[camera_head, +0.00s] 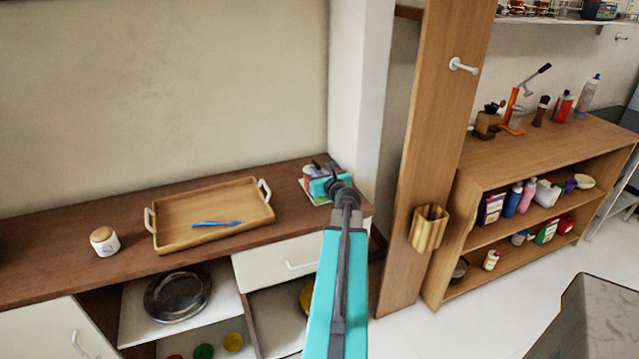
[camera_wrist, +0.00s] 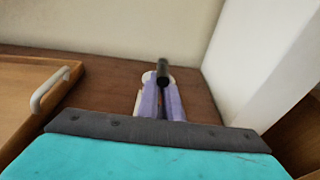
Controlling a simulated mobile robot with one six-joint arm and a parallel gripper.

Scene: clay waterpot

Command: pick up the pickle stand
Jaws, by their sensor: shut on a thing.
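The pickle stand (camera_head: 309,171) is at the right end of the brown counter, near the wall corner. It is mostly hidden behind my teal gripper (camera_head: 319,185), and only small purplish, white and dark parts show around it. In the wrist view, a black upright knob or handle (camera_wrist: 162,72) shows with pale lavender and white parts beside and below it. My gripper is shut on the stand. The teal and grey gripper body covers the bottom of the wrist view. I cannot tell whether the stand touches the counter.
A wooden tray (camera_head: 170,236) with white handles holds a blue utensil (camera_head: 216,224) left of my gripper. A small lidded jar (camera_head: 104,243) stands farther left. The white wall corner (camera_head: 353,110) is close on the right. A wooden shelf unit (camera_head: 545,150) with bottles stands beyond the wooden panel.

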